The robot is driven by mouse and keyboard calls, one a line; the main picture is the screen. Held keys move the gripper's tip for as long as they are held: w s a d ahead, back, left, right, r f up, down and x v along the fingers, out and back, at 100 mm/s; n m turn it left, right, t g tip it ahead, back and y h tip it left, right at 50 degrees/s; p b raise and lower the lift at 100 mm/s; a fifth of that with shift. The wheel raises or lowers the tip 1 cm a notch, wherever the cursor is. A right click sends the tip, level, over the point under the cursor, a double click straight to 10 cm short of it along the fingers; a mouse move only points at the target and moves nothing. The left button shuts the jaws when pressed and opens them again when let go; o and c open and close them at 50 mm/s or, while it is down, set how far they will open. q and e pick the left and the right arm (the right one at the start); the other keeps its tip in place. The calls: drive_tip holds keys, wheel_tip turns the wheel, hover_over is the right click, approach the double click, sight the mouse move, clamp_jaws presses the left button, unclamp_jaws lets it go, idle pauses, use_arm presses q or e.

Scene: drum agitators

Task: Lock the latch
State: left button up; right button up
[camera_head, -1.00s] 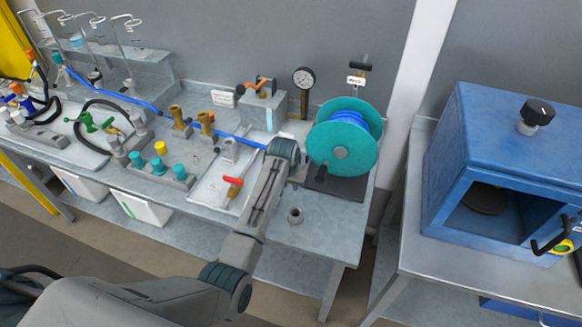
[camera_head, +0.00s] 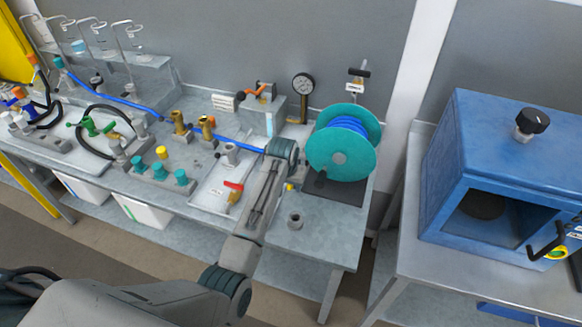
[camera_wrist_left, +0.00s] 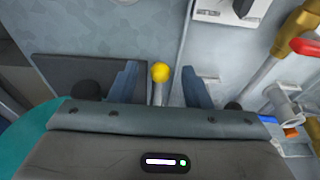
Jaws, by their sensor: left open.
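A small yellow ball knob (camera_wrist_left: 160,72) on a thin grey stem stands up from the bench, and I take it to be the latch handle. In the wrist view my left gripper (camera_wrist_left: 160,88) is open, with one blue-grey finger on each side of the knob. I cannot tell whether either finger touches it. In the head view the knob (camera_head: 290,187) shows as a small yellow spot beside the end of my left arm, left of the reel's base. The left fingers are mostly hidden there behind my arm. My right gripper is not in view.
A teal reel (camera_head: 341,155) with blue hose stands close on the right, on a dark base plate (camera_head: 335,187). A red-handled valve (camera_head: 233,190) lies on a tray to the left. A grey socket (camera_head: 295,221) stands near the bench front. A blue cabinet (camera_head: 480,150) is at far right.

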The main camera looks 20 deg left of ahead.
use_arm(q)
drive_tip(key=v, duration=0.6)
idle(0.4)
